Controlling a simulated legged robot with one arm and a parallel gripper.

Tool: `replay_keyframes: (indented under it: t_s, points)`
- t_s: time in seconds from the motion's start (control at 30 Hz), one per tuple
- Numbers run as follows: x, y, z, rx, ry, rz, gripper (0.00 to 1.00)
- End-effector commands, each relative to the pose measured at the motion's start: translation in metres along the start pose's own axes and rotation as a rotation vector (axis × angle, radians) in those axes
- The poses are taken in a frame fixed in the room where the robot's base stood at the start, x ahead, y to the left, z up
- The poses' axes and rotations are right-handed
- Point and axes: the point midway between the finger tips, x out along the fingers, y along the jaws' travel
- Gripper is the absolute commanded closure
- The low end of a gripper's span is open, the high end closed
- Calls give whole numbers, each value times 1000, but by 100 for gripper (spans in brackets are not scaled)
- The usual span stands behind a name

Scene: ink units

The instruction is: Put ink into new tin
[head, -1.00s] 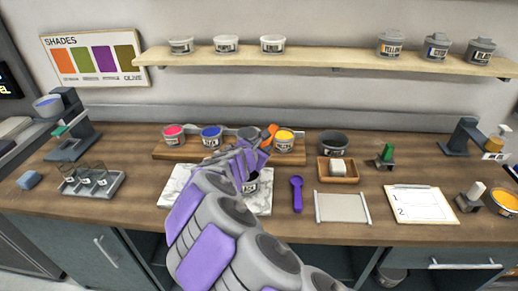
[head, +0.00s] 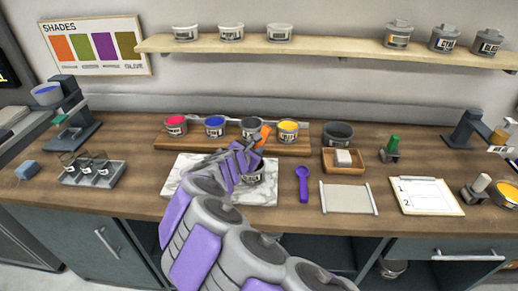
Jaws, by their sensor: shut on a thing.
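Open tins of red ink (head: 176,125), blue ink (head: 215,127) and yellow ink (head: 288,131), plus a dark tin (head: 252,128), stand in a row on a wooden board (head: 180,146). Another labelled tin (head: 254,176) stands on the white marble slab (head: 190,188), partly hidden by my arm. My gripper (head: 258,148) is above that tin, just in front of the board. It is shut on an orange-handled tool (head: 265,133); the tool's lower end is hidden.
A purple scoop (head: 302,182) lies right of the slab, beside a pale mat (head: 349,199). A wooden tray (head: 343,160) with a white block and a dark bowl (head: 337,134) stand behind. Closed tins (head: 397,36) sit on the shelf.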

Motion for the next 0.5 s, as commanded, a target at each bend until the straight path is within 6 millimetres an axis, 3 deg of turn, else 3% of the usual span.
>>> replay_keyframes:
  t_s: [0.33, 0.5]
  points:
    - [2, -10, 10, 12, 3, 2, 100]
    - [-3, -2, 17, 8, 2, 2, 100]
